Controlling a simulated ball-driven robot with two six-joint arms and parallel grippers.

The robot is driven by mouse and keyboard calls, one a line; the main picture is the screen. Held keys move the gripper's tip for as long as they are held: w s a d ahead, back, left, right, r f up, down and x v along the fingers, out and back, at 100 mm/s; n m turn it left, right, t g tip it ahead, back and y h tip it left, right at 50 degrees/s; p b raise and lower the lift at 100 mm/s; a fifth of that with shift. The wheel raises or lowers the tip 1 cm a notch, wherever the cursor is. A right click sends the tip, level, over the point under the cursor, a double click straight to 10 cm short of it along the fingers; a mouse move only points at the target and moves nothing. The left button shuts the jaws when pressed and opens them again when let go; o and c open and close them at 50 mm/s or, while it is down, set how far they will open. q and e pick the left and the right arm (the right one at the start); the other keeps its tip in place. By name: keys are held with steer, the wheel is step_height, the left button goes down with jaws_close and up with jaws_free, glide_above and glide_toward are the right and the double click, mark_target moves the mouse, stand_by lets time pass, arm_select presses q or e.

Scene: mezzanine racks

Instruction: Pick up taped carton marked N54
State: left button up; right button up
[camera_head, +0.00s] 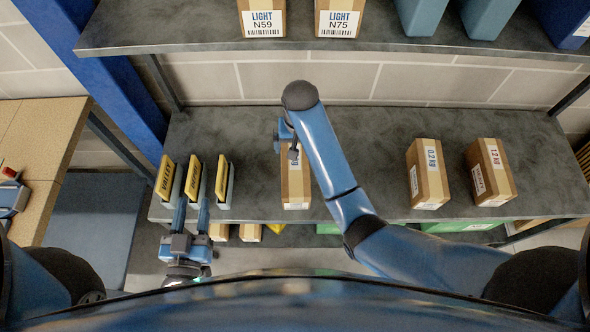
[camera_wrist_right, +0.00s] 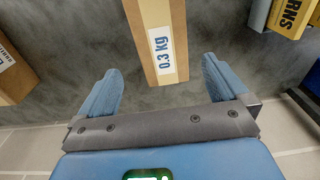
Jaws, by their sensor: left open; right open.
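A brown taped carton (camera_head: 296,186) stands on the middle shelf, partly hidden by my right arm. In the right wrist view this carton (camera_wrist_right: 152,28) shows a "0.3 kg" label and lies between the spread fingers. I cannot read N54 on any carton. My right gripper (camera_head: 286,140) is open over the back of that carton; its fingers also show in the right wrist view (camera_wrist_right: 160,88). I cannot tell whether they touch it. My left gripper (camera_head: 191,216) is open and empty, low in front of the shelf's left part.
Two other cartons stand to the right, one marked 0.2 kg (camera_head: 427,173) and one (camera_head: 489,172). Yellow-faced items (camera_head: 194,179) stand at left. The upper shelf (camera_head: 190,38) holds cartons N59 (camera_head: 262,18) and N75 (camera_head: 338,18). A blue post (camera_head: 130,85) rises at left.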

mark_target(295, 165)
steer(key=shift+s+a+f+g+b, duration=0.1)
steer(key=shift+s+f+g+b, duration=0.1)
steer(key=shift+f+b, duration=0.25)
steer(key=shift+s+f+g+b, duration=0.15)
steer(key=shift+f+b, duration=0.1)
steer(key=shift+f, duration=0.65)
steer(key=shift+w+f+p, duration=0.1)
steer(key=shift+f+p, duration=0.3)
steer(key=shift+f, duration=0.45)
steer(key=shift+f+p, duration=0.4)
steer(key=shift+f, duration=0.2)
step_height(295, 165, down, 3)
steer(key=shift+a+p, duration=0.1)
steer(key=shift+p, duration=0.3)
steer(key=shift+f, duration=0.45)
steer(key=c, duration=1.3)
